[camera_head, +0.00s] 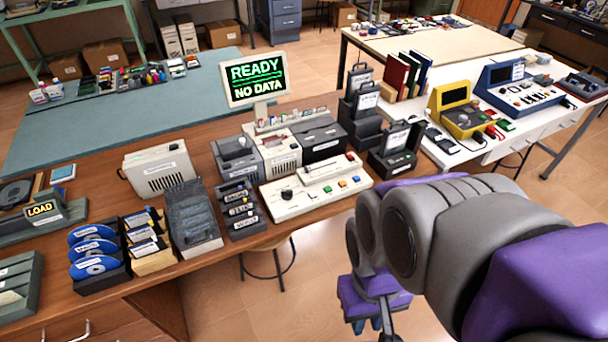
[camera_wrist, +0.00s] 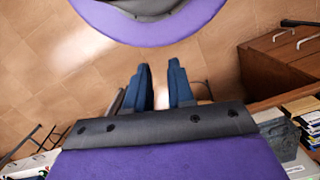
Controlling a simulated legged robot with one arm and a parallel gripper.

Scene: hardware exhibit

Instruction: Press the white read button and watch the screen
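A lit screen (camera_head: 256,80) stands at the back of the brown desk and reads "READY" and "NO DATA" in green and white. In front of it lies a cream control panel (camera_head: 300,206) with a black knob at its left and a row of small coloured buttons. A white button cannot be picked out on the pale panel at this size. My gripper (camera_head: 374,322) hangs beyond the desk's front edge, below and to the right of the panel, apart from it. In the wrist view, its blue fingers (camera_wrist: 163,88) are apart with nothing between them.
A stool (camera_head: 268,250) is under the desk edge. The floor around my gripper looks clear.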

